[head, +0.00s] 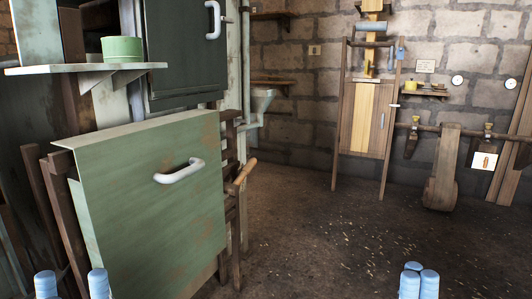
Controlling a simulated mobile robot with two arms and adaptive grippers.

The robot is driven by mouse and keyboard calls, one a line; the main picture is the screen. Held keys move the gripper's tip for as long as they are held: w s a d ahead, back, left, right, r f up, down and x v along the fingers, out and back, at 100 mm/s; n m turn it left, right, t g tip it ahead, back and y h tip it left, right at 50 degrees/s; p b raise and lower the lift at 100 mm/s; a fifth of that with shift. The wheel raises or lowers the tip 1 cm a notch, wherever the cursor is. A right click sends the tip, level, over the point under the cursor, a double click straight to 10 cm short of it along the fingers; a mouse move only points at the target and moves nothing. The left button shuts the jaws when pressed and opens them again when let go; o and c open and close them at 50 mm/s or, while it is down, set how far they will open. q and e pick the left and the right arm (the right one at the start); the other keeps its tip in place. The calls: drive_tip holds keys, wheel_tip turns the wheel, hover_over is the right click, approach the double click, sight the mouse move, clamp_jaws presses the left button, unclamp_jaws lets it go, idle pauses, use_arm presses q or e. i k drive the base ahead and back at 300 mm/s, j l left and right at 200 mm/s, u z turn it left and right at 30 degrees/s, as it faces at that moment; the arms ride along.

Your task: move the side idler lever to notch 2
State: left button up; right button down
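A wooden-handled lever (245,171) sticks out at the right side of the green cabinet and looks most like the side idler lever. It slants up to the right. Its pivot and any notches are too small or hidden to make out. My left gripper (72,284) is at the bottom left edge, with two blue fingertips wide apart and nothing between them. My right gripper (418,282) is at the bottom, right of centre, with its blue fingertips close together and no object visible in them. Both grippers are well apart from the lever.
The green panel (150,215) with a white handle (180,171) fills the left foreground. A shelf (85,68) with a green pot (122,49) stands above it. A wooden framed unit (366,115) and a rail (460,130) are at the back wall. The middle floor (320,230) is free.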

sight(233, 188)
drive_tip(key=i+l+u, duration=0.25)
drive_tip(key=l+u, duration=0.25)
drive_tip(key=i+l+u, duration=0.2)
drive_tip(key=l, duration=0.15)
drive_tip(key=l+u, duration=0.25)
drive_tip(key=i+l, duration=0.05)
drive_tip(key=l, duration=0.05)
